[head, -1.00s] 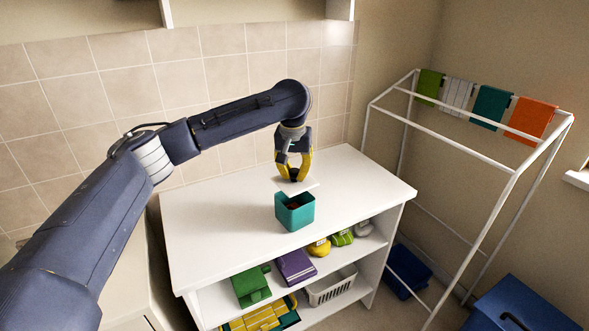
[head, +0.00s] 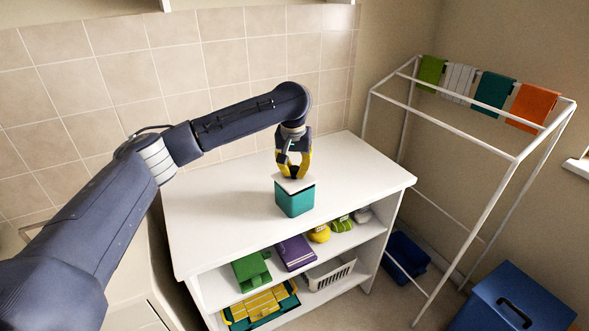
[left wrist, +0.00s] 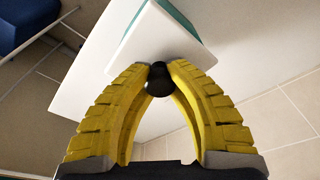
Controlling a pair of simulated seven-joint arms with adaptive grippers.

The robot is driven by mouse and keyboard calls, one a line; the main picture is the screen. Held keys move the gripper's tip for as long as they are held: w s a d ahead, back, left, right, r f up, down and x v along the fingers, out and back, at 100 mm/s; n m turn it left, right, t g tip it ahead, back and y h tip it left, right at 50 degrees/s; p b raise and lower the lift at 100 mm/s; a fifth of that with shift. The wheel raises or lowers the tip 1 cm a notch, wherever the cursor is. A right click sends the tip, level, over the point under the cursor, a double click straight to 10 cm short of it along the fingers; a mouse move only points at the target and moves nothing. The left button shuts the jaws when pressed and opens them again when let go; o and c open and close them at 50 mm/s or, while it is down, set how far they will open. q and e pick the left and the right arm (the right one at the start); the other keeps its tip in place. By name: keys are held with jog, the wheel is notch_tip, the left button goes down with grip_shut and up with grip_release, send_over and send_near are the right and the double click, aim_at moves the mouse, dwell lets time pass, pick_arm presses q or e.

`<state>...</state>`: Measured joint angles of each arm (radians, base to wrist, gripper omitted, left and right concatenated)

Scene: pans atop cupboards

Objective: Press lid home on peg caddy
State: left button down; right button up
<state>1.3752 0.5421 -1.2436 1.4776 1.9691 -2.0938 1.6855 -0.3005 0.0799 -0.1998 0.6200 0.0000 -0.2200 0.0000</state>
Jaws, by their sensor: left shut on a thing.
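The teal peg caddy (head: 295,201) stands upright on the white cupboard top. The white square lid (head: 294,185) covers its top opening in the head view, so the inside is hidden. My left gripper (head: 293,175) is above the lid, pointing down, and is shut on its dark round knob. In the left wrist view the yellow fingers (left wrist: 159,78) meet around the black knob (left wrist: 158,80), with the white lid (left wrist: 160,45) beyond and a strip of teal caddy (left wrist: 178,18) at its edge. I cannot tell whether the lid is fully seated. My right gripper is not in view.
The white cupboard (head: 230,225) has clear room on top around the caddy. Its shelves hold a green item (head: 251,270), a purple item (head: 296,252) and a white basket (head: 330,274). A drying rack (head: 487,205) with cloths stands to the right, near a blue box (head: 515,312).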

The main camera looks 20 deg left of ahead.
pick_arm(q)
jog(key=shift+f, duration=0.75)
dwell(0.9)
jog(key=c, duration=1.3)
grip_release()
